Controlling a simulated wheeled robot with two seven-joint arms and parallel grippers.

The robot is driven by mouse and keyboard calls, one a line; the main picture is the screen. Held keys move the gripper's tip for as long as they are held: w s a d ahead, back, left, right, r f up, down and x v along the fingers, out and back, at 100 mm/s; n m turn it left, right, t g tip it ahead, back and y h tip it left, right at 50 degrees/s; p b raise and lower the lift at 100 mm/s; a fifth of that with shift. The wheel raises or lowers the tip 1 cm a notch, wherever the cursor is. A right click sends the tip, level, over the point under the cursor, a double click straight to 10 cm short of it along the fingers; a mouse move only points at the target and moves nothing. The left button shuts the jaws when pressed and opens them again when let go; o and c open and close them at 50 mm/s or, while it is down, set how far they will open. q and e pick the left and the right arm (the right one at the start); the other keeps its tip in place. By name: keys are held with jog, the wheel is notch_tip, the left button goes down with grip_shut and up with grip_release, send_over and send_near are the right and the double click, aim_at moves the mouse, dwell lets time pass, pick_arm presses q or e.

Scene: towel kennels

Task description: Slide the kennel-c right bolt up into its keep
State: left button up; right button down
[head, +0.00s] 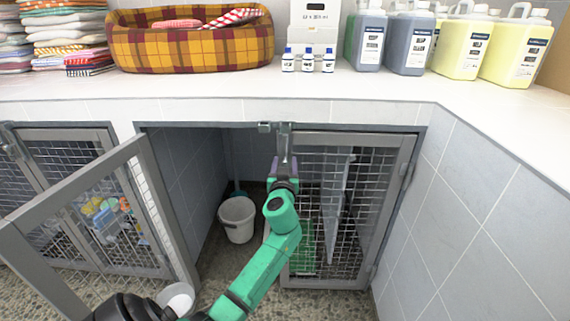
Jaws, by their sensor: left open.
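The right door (345,210) of the middle kennel is closed, a grey frame with wire mesh. A grey bolt (285,143) stands upright at the top of its left stile, just under the counter edge. Small metal keep pieces (265,127) sit on the frame's top rail above it. Whether the bolt is inside its keep is too small to tell. My left gripper (284,166) points up at the stile, with its open fingers either side of the bolt's lower part. Contact cannot be made out. The green arm hides part of the stile. My right gripper is not in view.
The left door (160,205) swings open toward me. A white bucket (237,218) stands inside the kennel and a white bowl (177,297) lies near the open door. The counter (210,92) overhangs, holding a plaid pet bed (190,45), bottles and folded towels. A tiled wall (480,220) closes the right.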

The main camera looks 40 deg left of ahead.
pick_arm(q)
grip_shut()
dwell(1.4)
